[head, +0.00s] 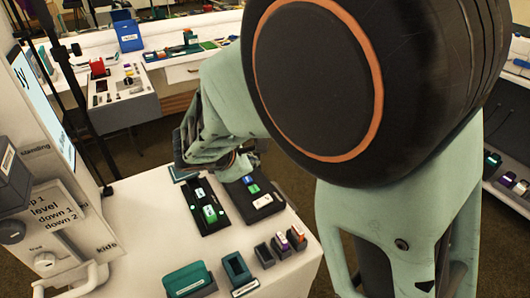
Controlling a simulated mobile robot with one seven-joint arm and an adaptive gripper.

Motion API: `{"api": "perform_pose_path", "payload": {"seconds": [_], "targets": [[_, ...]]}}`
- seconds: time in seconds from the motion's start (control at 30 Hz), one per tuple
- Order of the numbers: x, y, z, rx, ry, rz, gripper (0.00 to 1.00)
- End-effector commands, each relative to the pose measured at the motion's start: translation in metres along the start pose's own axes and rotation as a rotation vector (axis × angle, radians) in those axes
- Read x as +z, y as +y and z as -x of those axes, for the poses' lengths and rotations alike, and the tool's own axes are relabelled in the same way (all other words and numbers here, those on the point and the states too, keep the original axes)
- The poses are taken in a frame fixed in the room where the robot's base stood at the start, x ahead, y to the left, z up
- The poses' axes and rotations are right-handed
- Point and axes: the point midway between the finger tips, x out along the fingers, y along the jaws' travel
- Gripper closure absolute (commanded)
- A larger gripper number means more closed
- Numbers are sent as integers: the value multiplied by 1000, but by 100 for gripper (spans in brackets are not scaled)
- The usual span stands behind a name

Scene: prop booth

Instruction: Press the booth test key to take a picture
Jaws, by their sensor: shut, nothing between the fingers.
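Two dark key panels lie side by side on the white counter (170,235). The left panel (219,222) carries white-and-green keys (209,213). The right panel (266,211) carries blue, green and white keys (262,201). I cannot read which key is the booth test key. My gripper (236,170) is just behind and above the panels, near their far ends. It is shut and empty; its tips are small and partly hidden, so I cannot tell whether they touch anything.
A teal-topped box (188,280), a small open teal holder (237,270) and several small dark holders (281,246) stand at the counter's front. A lit screen (42,105), a printed card (55,213) and dials (12,231) are at left. A dark stand pole (85,120) rises behind.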

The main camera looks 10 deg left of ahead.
Motion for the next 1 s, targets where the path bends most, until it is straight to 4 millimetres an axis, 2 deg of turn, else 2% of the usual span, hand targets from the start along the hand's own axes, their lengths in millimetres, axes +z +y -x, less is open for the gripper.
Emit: {"api": "perform_pose_path", "payload": {"seconds": [0.3,0.43,1.0], "targets": [[-26,-27,-36,-1,-1,1,100],[-33,-33,-46,-1,0,0,100],[-36,-36,-50,0,0,0,100]]}}
